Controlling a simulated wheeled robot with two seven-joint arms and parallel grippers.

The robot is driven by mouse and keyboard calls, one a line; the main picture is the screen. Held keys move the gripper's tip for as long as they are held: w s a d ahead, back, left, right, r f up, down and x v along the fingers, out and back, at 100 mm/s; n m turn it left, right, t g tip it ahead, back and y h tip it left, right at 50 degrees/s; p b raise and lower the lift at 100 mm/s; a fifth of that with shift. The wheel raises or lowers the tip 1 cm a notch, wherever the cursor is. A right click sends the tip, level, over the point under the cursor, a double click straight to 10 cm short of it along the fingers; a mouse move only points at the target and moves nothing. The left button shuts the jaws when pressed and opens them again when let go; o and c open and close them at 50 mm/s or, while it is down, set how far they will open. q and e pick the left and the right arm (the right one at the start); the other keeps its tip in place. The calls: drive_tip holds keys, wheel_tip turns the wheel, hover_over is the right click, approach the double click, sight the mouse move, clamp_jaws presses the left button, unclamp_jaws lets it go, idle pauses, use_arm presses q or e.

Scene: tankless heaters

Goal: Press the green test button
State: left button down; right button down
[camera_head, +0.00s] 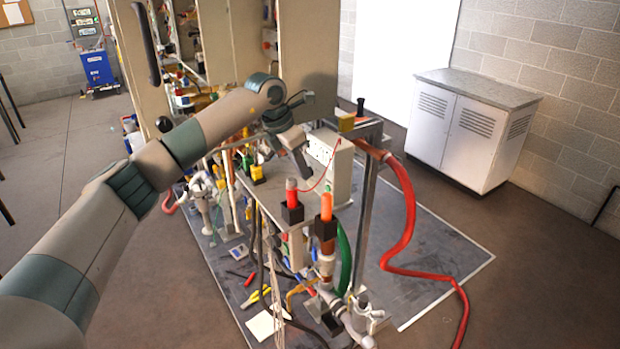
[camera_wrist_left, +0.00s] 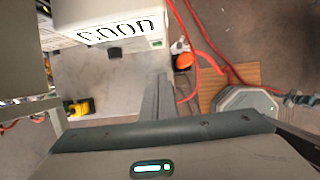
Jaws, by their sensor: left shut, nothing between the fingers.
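My left arm reaches in from the left in the head view. Its gripper (camera_head: 301,164) is shut and empty, pointing down beside a white box (camera_head: 338,178) on the workbench. In the left wrist view the white box (camera_wrist_left: 108,28) fills the upper left, with dark characters on its face. A small green spot (camera_wrist_left: 157,43) shows near the box's lower right corner; it may be the green test button, but it is too small to be sure. The grey gripper fingers (camera_wrist_left: 155,97) show below it, apart from the spot. My right gripper is not in view.
Red and orange capped pipes (camera_head: 326,207) stand at the bench's front. A red hose (camera_head: 405,225) hangs on the right. A tall panel (camera_head: 310,50) with fittings rises behind the gripper. A grey cabinet (camera_head: 465,130) stands at the back right. Tools lie on the floor mat (camera_head: 440,260).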

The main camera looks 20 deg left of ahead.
use_arm(q)
drive_tip(key=v, duration=0.3)
drive_tip(key=shift+s+a+f+p, duration=0.1)
drive_tip(key=shift+a+f+p, duration=0.1)
drive_tip(key=shift+p, duration=0.1)
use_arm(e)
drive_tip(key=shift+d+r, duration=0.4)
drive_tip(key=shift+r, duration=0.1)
use_arm(q)
drive_tip(key=shift+d, duration=0.1)
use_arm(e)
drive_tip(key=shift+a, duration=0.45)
